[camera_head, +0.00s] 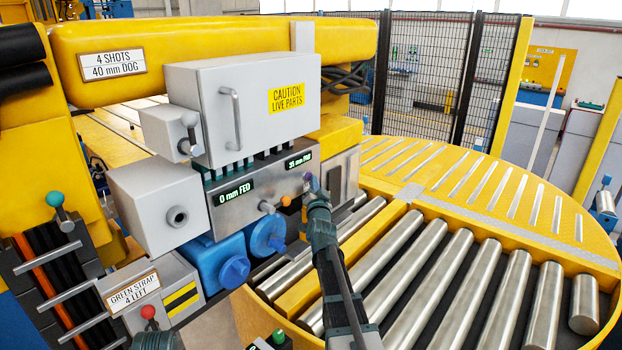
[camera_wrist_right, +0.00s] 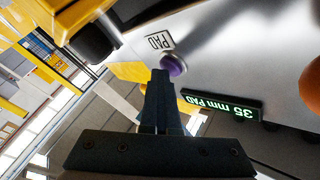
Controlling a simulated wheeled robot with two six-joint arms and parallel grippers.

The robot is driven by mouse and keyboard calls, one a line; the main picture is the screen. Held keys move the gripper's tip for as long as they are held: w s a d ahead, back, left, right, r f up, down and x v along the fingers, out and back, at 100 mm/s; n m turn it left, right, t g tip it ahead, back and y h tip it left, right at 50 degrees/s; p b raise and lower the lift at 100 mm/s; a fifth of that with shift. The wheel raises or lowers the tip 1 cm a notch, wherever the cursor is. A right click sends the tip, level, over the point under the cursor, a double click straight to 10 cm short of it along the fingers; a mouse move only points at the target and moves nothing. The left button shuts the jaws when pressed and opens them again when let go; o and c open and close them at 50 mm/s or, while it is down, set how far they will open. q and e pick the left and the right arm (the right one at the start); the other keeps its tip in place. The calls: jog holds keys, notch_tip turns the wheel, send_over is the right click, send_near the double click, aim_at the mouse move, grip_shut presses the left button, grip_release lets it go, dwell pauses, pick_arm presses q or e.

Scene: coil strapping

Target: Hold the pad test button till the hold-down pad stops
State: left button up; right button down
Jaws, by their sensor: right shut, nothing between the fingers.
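The purple button (camera_wrist_right: 173,64) beside the PAD label (camera_wrist_right: 160,41) is on the grey panel; it also shows in the head view (camera_head: 309,179), partly hidden. My right gripper (camera_wrist_right: 160,74) is shut and empty, its fingertips at the edge of the button. I cannot tell if they touch it or if it is pressed in. My right arm reaches up from the bottom in the head view (camera_head: 314,196). The green display (camera_wrist_right: 222,105) reads 35 mm PAD and also shows in the head view (camera_head: 298,161). I cannot make out the hold-down pad.
An orange button (camera_head: 287,200) and a silver knob (camera_head: 267,207) sit left of the fingers. Another display (camera_head: 233,192) reads 0 mm FED.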

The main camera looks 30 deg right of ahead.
dwell(0.4)
jog(key=shift+s+d, duration=0.3)
jog(key=shift+s, duration=0.5)
jog(key=shift+s+d, duration=0.3)
jog(key=shift+s, duration=0.5)
jog(key=shift+s+d, duration=0.25)
jog(key=shift+s, duration=0.55)
jog(key=shift+s+d, duration=0.3)
jog(key=shift+s, duration=0.5)
